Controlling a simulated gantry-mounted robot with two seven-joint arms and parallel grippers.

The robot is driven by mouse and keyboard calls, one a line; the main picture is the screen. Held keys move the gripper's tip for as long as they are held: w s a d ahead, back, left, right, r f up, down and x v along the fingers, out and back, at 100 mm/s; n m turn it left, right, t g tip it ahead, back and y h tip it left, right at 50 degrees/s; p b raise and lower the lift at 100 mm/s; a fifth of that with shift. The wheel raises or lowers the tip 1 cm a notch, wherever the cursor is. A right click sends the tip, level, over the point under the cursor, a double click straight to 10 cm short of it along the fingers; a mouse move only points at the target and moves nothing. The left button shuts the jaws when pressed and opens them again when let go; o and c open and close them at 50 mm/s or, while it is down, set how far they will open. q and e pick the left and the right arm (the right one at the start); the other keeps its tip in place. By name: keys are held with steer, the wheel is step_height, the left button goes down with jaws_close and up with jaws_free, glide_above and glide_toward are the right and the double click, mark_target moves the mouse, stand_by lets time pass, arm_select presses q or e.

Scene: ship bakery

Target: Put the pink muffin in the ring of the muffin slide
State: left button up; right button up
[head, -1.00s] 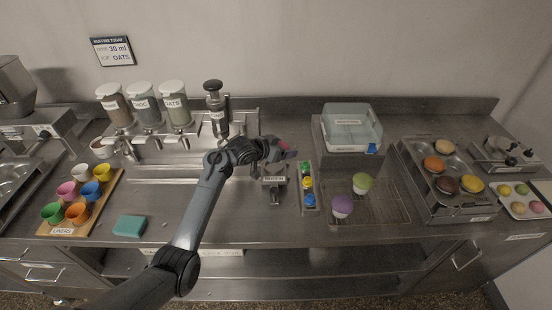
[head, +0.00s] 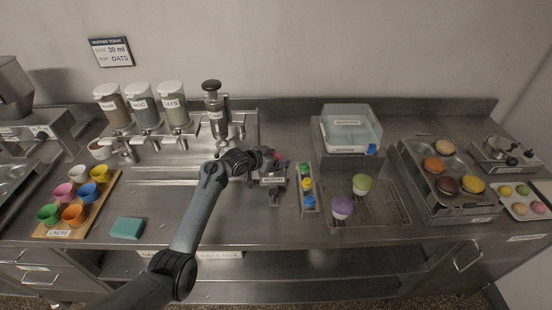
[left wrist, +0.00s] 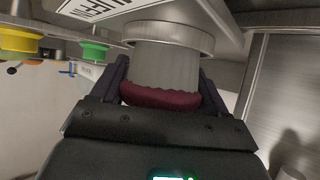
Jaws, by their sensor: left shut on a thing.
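The pink muffin (left wrist: 165,95) is between the fingers of my left gripper (left wrist: 165,92) in the left wrist view, its top dark in shadow and its ridged grey liner pointing away from the palm. The liner's far end meets a round metal ring (left wrist: 172,36) on the muffin slide; I cannot tell how deep it sits. In the head view my left gripper (head: 277,160) is over the labelled muffin slide (head: 273,181), shut on the muffin, of which a little pink shows. The gripper hides most of the ring there. My right gripper is not in view.
A panel with coloured buttons (head: 308,202) stands just right of the slide. Purple (head: 342,207) and green (head: 363,183) muffins stand on a wire rack. A dispenser (head: 214,108) stands behind at left. The counter left of the slide is clear near a teal sponge (head: 127,228).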

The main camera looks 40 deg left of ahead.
arm_select(q)
steer(key=shift+f, duration=0.1)
steer(key=o, duration=0.8)
steer(key=shift+s+r, duration=0.25)
steer(key=shift+r, duration=0.05)
steer(key=p+v, duration=0.3)
steer(key=v, duration=0.8)
steer(key=shift+s, duration=0.25)
